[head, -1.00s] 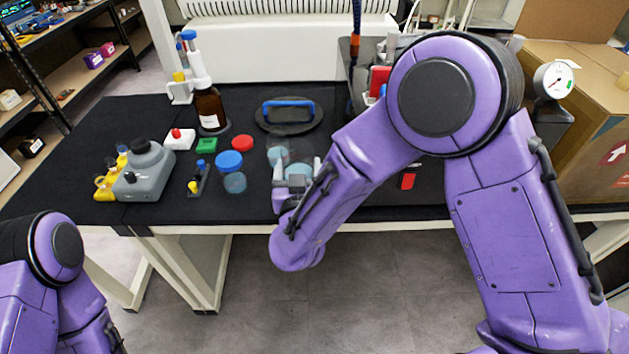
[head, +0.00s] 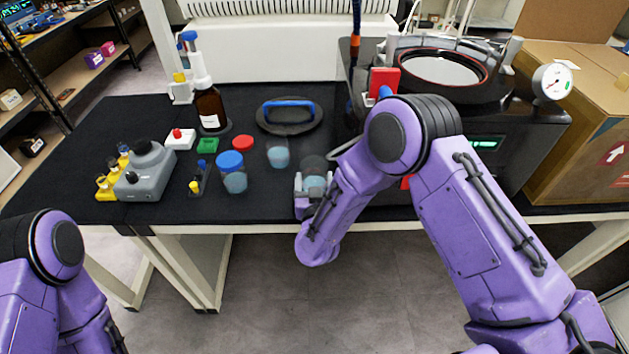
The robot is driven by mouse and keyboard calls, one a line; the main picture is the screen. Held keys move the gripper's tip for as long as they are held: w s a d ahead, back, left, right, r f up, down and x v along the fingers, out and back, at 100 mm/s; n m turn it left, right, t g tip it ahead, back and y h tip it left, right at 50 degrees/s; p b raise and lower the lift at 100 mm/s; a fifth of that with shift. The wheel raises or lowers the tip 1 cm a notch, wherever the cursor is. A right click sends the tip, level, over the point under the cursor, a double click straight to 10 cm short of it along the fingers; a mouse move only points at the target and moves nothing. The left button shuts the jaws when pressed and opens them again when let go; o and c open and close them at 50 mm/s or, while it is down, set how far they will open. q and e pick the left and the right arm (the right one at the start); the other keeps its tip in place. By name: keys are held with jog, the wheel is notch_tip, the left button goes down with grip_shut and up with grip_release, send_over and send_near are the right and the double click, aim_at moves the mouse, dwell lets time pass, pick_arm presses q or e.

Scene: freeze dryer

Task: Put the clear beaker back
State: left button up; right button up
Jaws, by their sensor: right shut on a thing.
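A clear beaker (head: 314,167) with pale blue contents is between the fingers of my right gripper (head: 313,186), near the front edge of the black table. The gripper is shut on it, and its fingers and arm hide part of it. I cannot tell whether its base touches the table. A second clear container with blue contents (head: 278,155) stands upright to its left, apart from it. My left arm shows at the lower left; its gripper is out of view.
A blue-lidded jar (head: 232,172), a red lid (head: 242,143), a brown bottle (head: 209,108) and a grey device (head: 149,172) stand to the left. A black round lid with a blue handle (head: 289,116) lies behind. The freeze dryer (head: 520,140) with an open round top is at right.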

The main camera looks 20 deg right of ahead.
jog(key=o, duration=1.2)
jog(key=shift+f, duration=0.1)
jog(key=shift+r+p, duration=0.3)
jog(key=f+b+v, duration=0.1)
jog(key=b+v, duration=0.1)
jog(key=v, duration=0.9)
jog(key=s+d+f+m+g+y, duration=0.1)
jog(key=s+d+f+g, duration=0.35)
jog(key=f, duration=0.25)
jog(key=s+d+f+g, duration=0.3)
jog(key=s+d+f, duration=0.25)
jog(key=f, duration=0.25)
jog(key=s+d+f+m+g, duration=0.1)
jog(key=s+d+f+g, duration=0.1)
jog(key=s, duration=0.3)
jog(key=s+d+f+g, duration=0.2)
jog(key=s, duration=0.4)
jog(key=s+d+f+m+g, duration=0.1)
jog(key=s+d+f+g, duration=0.1)
jog(key=s, duration=0.3)
jog(key=shift+s+d+f+m, duration=0.2)
jog(key=shift+f+m, duration=0.1)
jog(key=shift+f, duration=0.2)
